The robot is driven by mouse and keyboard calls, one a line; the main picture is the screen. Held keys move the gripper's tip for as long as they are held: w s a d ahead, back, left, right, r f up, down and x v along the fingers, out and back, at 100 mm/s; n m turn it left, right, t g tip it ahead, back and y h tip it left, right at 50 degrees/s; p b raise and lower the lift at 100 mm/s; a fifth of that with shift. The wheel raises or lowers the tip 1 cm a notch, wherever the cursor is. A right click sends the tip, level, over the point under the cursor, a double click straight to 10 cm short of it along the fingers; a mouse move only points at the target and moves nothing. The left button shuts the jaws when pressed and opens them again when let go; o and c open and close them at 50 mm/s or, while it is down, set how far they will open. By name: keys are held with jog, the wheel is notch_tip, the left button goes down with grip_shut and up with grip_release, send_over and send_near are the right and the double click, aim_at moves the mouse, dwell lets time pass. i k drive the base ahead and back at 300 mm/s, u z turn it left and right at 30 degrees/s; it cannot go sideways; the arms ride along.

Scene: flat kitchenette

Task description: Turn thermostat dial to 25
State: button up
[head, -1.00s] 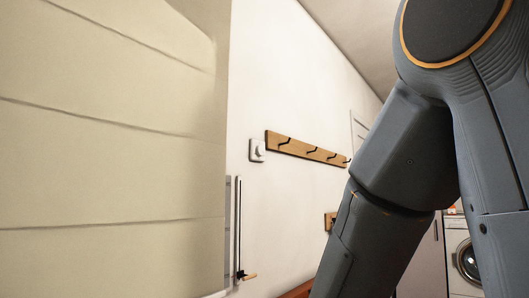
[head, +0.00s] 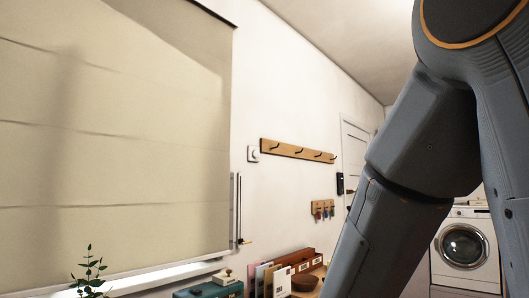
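A small white wall unit with a round knob, which looks like the thermostat dial (head: 254,153), is on the white wall just left of the wooden hook rail. It is too small to read any numbers or the dial's setting. My arm fills the right side of the head view, and its lower end runs out of the bottom of the picture. My gripper is not in view, so its state and its distance from the dial do not show.
A wooden hook rail (head: 297,151) and a small key rack (head: 323,208) hang on the wall. A large blind (head: 120,140) covers the left. Below are a plant (head: 88,270), a teal box (head: 210,290) and a file holder (head: 290,262). A washing machine (head: 464,247) stands at right.

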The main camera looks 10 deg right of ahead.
aim_at(256, 153)
jog(key=z, duration=0.55)
jog(key=i, duration=0.45)
jog(key=z, duration=0.6)
jog(key=i, duration=1.45)
jog(key=u, duration=0.6)
